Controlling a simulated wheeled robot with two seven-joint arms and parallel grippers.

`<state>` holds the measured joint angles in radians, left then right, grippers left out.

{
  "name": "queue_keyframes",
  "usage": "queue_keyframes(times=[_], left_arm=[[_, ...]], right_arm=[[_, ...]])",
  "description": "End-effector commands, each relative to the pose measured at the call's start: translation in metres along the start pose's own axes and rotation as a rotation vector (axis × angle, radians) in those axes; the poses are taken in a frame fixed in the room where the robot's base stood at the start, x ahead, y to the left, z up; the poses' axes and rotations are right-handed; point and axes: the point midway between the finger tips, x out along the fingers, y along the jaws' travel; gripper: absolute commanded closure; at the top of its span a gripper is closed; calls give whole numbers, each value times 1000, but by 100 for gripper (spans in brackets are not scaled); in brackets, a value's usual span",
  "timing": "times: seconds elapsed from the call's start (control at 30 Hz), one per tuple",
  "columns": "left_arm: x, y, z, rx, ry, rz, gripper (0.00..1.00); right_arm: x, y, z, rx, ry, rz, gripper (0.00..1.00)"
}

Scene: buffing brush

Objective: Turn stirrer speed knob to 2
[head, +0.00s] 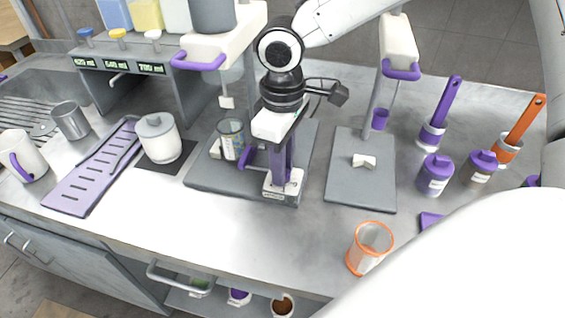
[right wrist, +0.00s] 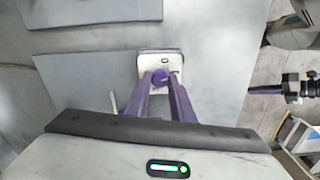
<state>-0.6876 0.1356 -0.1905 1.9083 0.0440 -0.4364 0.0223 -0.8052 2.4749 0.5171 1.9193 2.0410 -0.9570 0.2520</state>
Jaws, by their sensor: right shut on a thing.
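The stirrer (head: 205,172) is a grey plate on the counter with a white control block (head: 284,192) at its front right corner. A glass beaker (head: 231,140) stands on the plate. My right gripper (head: 283,178) points down over the block, its purple fingers at the block. In the right wrist view the fingers (right wrist: 161,84) are shut on the purple speed knob (right wrist: 160,77), one on each side. In the head view the fingers hide the knob. I cannot read the speed setting in either view. My left gripper is not in view.
A second stand with a grey base (head: 360,190) is right of the stirrer. A lidded white pot (head: 158,138) and a purple slotted rack (head: 85,180) are to the left. An orange-rimmed glass (head: 370,248) stands near the front. The counter in front of the stirrer is clear.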

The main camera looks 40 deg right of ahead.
Motion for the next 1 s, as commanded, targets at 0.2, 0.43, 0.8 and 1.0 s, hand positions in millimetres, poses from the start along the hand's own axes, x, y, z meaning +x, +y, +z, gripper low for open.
queue_keyframes(times=[0.2, 0.43, 0.8, 1.0], left_arm=[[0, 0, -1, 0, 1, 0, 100], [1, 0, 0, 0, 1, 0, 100], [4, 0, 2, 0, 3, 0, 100], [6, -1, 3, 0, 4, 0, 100]], right_arm=[[-1, 1, -1, 207, 2, 2, 100], [-1, 2, 0, 426, 2, 2, 100], [-1, 3, 0, 769, 3, 1, 100], [-1, 3, 0, 922, 4, 2, 100]])
